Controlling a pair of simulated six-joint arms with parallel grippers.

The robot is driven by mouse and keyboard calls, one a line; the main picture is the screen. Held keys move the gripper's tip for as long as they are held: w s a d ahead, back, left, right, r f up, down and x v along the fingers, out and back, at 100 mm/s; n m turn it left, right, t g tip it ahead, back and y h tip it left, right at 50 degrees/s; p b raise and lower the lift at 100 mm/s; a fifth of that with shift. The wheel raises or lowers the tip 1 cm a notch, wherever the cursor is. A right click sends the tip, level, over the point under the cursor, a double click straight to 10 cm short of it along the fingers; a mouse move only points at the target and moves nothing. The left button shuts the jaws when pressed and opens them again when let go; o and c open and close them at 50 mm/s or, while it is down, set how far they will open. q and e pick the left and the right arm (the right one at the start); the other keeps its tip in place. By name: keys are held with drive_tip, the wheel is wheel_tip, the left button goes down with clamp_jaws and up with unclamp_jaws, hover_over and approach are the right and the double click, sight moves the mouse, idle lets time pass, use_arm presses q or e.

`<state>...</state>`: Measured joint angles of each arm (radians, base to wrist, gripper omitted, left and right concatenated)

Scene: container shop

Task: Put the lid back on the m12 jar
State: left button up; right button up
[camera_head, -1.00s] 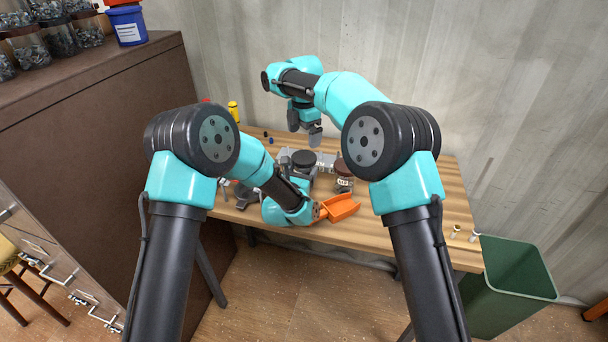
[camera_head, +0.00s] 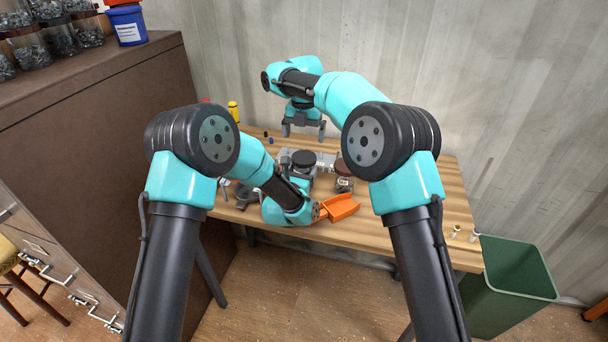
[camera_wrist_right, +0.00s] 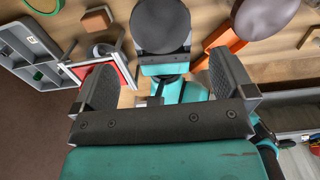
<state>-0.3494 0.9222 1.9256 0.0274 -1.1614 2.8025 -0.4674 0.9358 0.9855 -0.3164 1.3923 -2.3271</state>
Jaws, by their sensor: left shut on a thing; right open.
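A round dark top (camera_head: 303,158) shows at mid table in the head view and nearly face-on in the right wrist view (camera_wrist_right: 160,24). My left gripper (camera_head: 301,174) is shut on the thing under or at this top. I cannot tell whether it is the m12 jar with its lid on or a lid alone. My right gripper (camera_head: 304,131) is open and empty, fingers down, above the back of the table behind the dark top. Its two spread fingers show in the right wrist view (camera_wrist_right: 165,88). I cannot read any m12 label.
A labelled jar with a brown lid (camera_head: 343,168) stands just right of the dark top. A yellow bottle (camera_head: 233,111) stands back left. A grey tray (camera_wrist_right: 30,50) shows left in the wrist view. The table's right part is mostly clear.

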sight(304, 157)
drive_tip(key=shift+f, duration=0.1)
drive_tip(key=shift+f, duration=3.9)
drive_tip(key=shift+c, duration=0.3)
